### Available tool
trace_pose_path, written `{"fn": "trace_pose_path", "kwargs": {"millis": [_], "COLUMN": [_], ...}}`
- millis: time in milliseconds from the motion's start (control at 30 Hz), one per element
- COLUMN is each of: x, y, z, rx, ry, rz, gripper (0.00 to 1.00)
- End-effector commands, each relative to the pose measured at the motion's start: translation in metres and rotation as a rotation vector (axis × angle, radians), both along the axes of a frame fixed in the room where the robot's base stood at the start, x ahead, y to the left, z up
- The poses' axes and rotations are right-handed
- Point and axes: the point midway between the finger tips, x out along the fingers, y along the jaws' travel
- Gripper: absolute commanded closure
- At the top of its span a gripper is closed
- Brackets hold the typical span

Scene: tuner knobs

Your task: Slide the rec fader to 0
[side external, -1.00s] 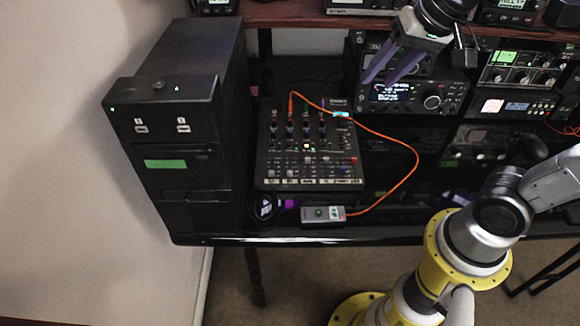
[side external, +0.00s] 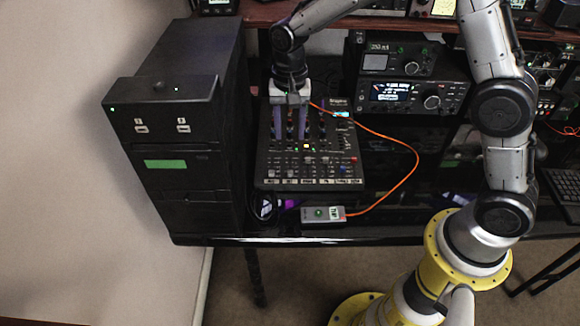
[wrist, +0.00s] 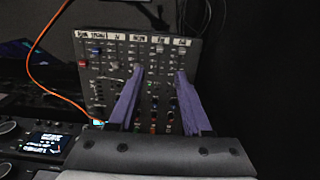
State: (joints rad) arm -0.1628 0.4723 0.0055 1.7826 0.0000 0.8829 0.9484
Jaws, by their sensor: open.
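The black mixer (side external: 262,165) lies on the desk. In the wrist view the mixer (wrist: 104,85) appears turned around, with white label strips (wrist: 118,36) at the top and fader caps below them, including a red cap (wrist: 83,64) and a blue cap (wrist: 96,50). The labels are too blurred to read, so I cannot tell which fader is rec. My gripper (side external: 290,136) is open and empty above the mixer's left part, its purple fingers pointing down. In the wrist view my gripper (wrist: 160,71) has its fingers spread over the right-hand channels, partly covering knobs. Contact cannot be told.
A black tower (side external: 180,120) stands close left of the mixer. An orange cable (side external: 415,160) loops from the mixer's back to a small grey box (side external: 322,214) at the desk's front. Radios (side external: 412,95) stand to the right, and a shelf (side external: 360,22) overhangs behind.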

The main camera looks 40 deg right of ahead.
Motion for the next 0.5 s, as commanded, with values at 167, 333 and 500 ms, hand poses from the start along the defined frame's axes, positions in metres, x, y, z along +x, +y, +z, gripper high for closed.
{"fn": "trace_pose_path", "kwargs": {"millis": [167, 333, 500], "x": [-0.001, -0.002, -0.001], "y": [0.0, -0.001, -0.001], "z": [-0.028, -0.062, -0.093], "rx": [-0.001, -0.001, -0.001], "ry": [0.005, 0.005, 0.004], "rz": [0.0, 0.0, 0.0], "gripper": [0.51, 0.51, 0.51]}}
